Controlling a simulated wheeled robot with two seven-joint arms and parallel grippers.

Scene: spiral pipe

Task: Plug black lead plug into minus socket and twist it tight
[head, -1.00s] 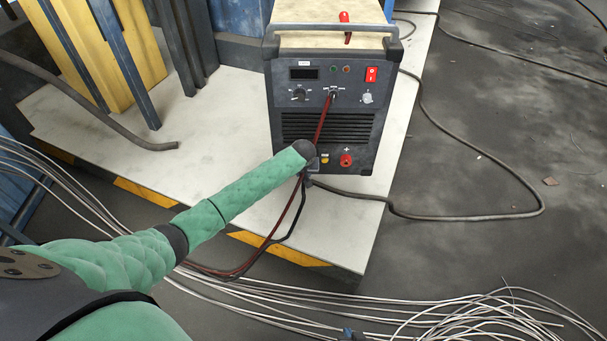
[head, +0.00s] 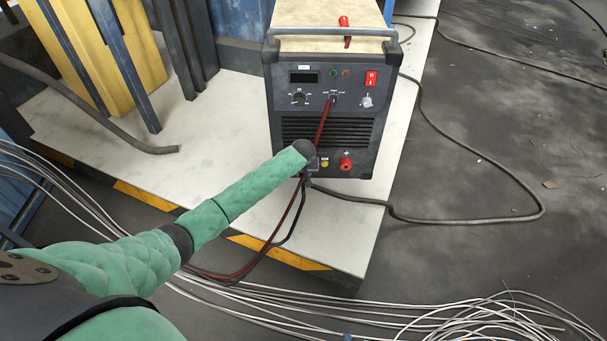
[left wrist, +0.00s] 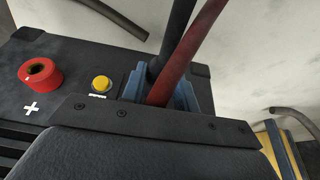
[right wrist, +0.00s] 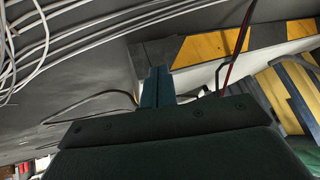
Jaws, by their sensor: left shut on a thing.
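The welding machine (head: 345,133) stands on the white platform. Its red plus socket (head: 346,164) is at the lower right of the front panel and shows in the left wrist view (left wrist: 40,75). My left gripper (left wrist: 160,84) is at the panel's lower left, mostly hidden by my green arm in the head view. It is shut on the black lead plug, whose black cable (left wrist: 178,28) rises between the blue fingers. The plug's body, the minus socket and how they meet are hidden. My right gripper (right wrist: 157,86) is shut and empty, low and away from the machine.
A red cable (left wrist: 192,50) crosses in front of the left fingers. A yellow button (left wrist: 101,83) sits between the fingers and the plus socket. A dark cable (head: 480,216) loops on the floor at right. Loose pale wires (head: 480,313) lie in front of the platform (head: 350,225).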

